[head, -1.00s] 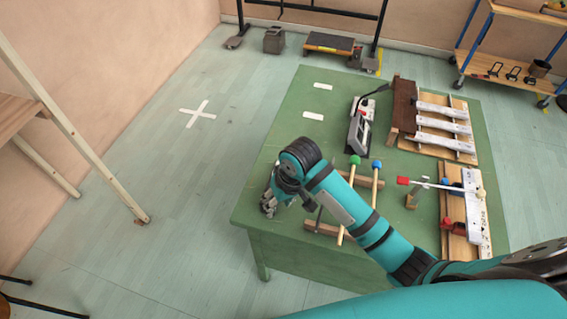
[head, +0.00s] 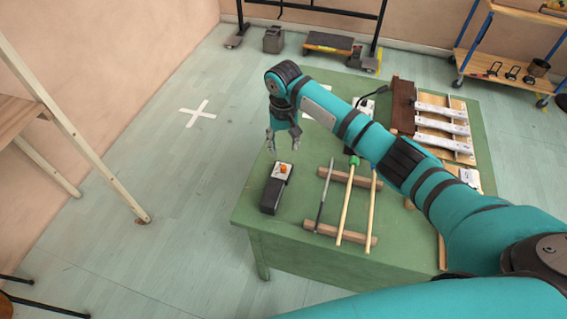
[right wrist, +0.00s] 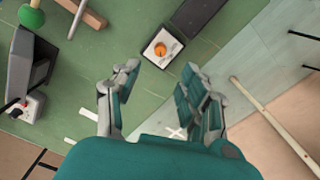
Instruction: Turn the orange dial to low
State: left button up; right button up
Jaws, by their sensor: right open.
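The orange dial (head: 282,169) sits on the pale plate at the far end of a small black box (head: 272,194) on the green table, near its left edge. In the right wrist view the dial (right wrist: 167,48) shows as a round orange knob on a white square, just ahead of the fingers. My right gripper (head: 283,143) is open and empty, pointing down a little beyond and above the dial. It also shows in the right wrist view (right wrist: 160,90), with its two fingers apart. I cannot read any markings around the dial. My left gripper is not in view.
A wooden rack (head: 350,178) beside the box holds a dark stick and mallets, one with a green head (head: 354,160). White bars on wood (head: 442,128) lie at the right. My right arm hides part of the table (head: 240,217). Left of it is open floor.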

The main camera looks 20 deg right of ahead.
aim_at(283, 167)
notch_tip(283, 167, down, 10)
jog(key=shift+f, duration=0.1)
dwell(0.4)
grip_shut()
